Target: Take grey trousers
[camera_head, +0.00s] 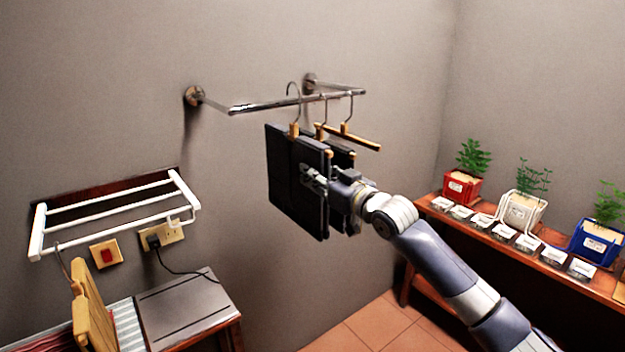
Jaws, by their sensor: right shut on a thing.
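Dark grey, almost black trousers (284,170) hang folded over a wooden hanger on the metal wall rail (265,105). My right gripper (312,178) comes in from the right and is shut on these trousers at their right side. A second dark folded garment (345,156) hangs just behind, mostly hidden by the first one and by my gripper. The fingertips are small and partly lost against the dark cloth. My left gripper is not in view.
A bare wooden hanger (358,141) hangs at the rail's right. A white rack (115,215) is on the left wall above a small table (185,305). A shelf (545,262) with potted plants stands at right. Floor shows between them.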

